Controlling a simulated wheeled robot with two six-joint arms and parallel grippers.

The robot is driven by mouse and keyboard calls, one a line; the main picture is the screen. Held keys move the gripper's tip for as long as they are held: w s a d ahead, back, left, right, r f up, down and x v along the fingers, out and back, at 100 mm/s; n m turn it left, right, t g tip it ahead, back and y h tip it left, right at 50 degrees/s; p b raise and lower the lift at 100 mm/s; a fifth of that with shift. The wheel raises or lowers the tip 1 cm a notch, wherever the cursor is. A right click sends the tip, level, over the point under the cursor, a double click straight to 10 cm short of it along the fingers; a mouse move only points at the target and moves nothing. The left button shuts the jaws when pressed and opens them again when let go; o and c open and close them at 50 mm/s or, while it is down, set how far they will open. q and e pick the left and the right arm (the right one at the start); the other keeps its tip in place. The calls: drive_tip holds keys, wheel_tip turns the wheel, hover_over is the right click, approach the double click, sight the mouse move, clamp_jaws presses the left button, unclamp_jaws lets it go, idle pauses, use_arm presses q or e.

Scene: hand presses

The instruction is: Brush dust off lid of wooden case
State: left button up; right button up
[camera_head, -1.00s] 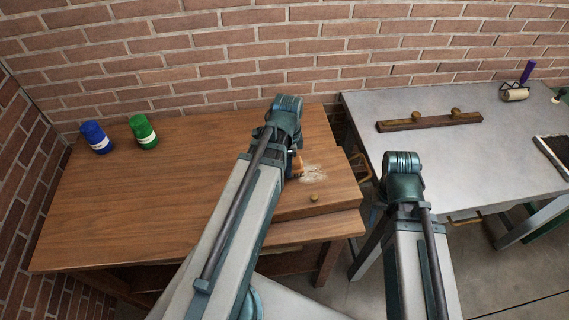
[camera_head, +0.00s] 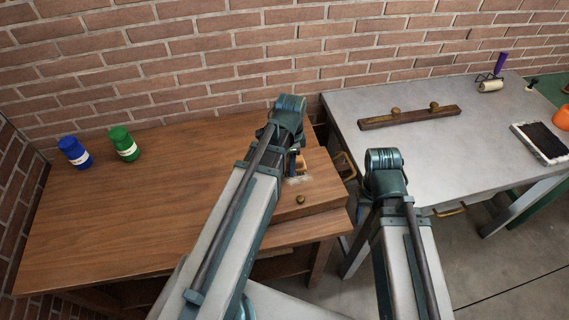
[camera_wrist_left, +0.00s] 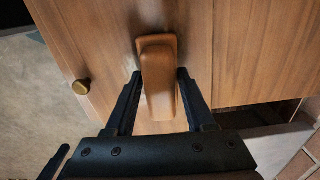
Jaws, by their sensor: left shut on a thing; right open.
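The wooden case (camera_head: 318,205) sits at the right end of the brown table, its lid bearing a small brass knob (camera_head: 300,199). A pale dust patch (camera_head: 299,181) shows on the lid, partly hidden by my left arm. My left gripper (camera_wrist_left: 160,95) is shut on the brush (camera_wrist_left: 158,82), whose tan handle stands between the fingers in the left wrist view, over the lid. The brass knob (camera_wrist_left: 81,87) is to its left there. The bristles are hidden. My right gripper (camera_head: 368,194) is open and empty, mostly hidden behind its wrist, in front of the grey table.
Blue (camera_head: 75,152) and green (camera_head: 124,144) cans stand at the table's back left. The grey table (camera_head: 440,150) holds a wooden bar with two knobs (camera_head: 410,117), a roller (camera_head: 490,85) and a black pad (camera_head: 541,141). A brick wall stands behind.

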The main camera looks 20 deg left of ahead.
use_arm(q)
drive_tip(key=shift+w+d, duration=0.9)
drive_tip(key=shift+d, duration=0.25)
drive_tip(key=shift+w+d, duration=0.9)
drive_tip(key=shift+d, duration=0.25)
drive_tip(key=shift+s, duration=0.15)
drive_tip(key=shift+s+d+f, duration=0.15)
drive_tip(key=shift+s+d, duration=0.25)
drive_tip(key=shift+s, duration=0.15)
drive_tip(key=shift+c, duration=0.6)
drive_tip(key=shift+s+a, duration=0.6)
drive_tip(key=shift+a, duration=0.2)
drive_tip(key=shift+s+a, duration=0.55)
drive_tip(key=shift+a, duration=0.25)
drive_tip(key=shift+s+a, duration=1.2)
drive_tip(key=shift+a, duration=0.3)
drive_tip(key=shift+s, duration=0.1)
